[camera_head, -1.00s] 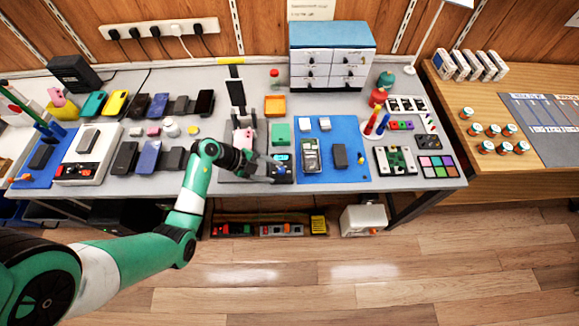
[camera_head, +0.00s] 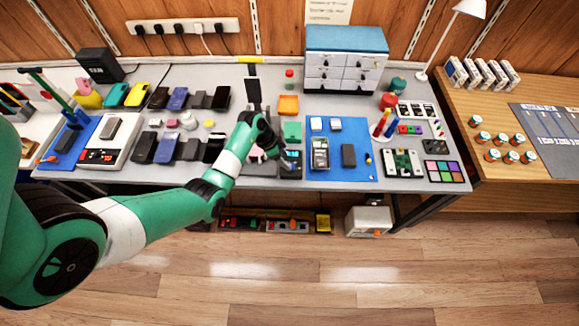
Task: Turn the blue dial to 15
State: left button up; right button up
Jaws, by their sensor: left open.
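The small black device (camera_head: 291,171) with a lit blue-green display stands near the front edge of the grey workbench, left of the blue mat. Its blue dial is too small and too covered by my gripper to make out clearly, and I cannot read its setting. My left gripper (camera_head: 272,153) is open, at the upper left of the device, with its fingers pointing down toward it. I cannot tell whether it touches the device. My right gripper is out of view.
The blue mat (camera_head: 362,166) with a phone and small parts lies right of the device. A green block (camera_head: 292,131) and an orange tray (camera_head: 288,104) sit behind it. Several phones lie to the left. A drawer cabinet (camera_head: 345,59) stands at the back.

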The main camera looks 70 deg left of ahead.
aim_at(291, 165)
pick_arm(q)
jog(key=b+x, duration=0.1)
jog(key=x, duration=0.3)
jog(key=shift+f+b, duration=0.2)
jog(key=shift+b, duration=0.15)
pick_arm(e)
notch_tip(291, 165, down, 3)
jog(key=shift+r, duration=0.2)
pick_arm(q)
grip_shut()
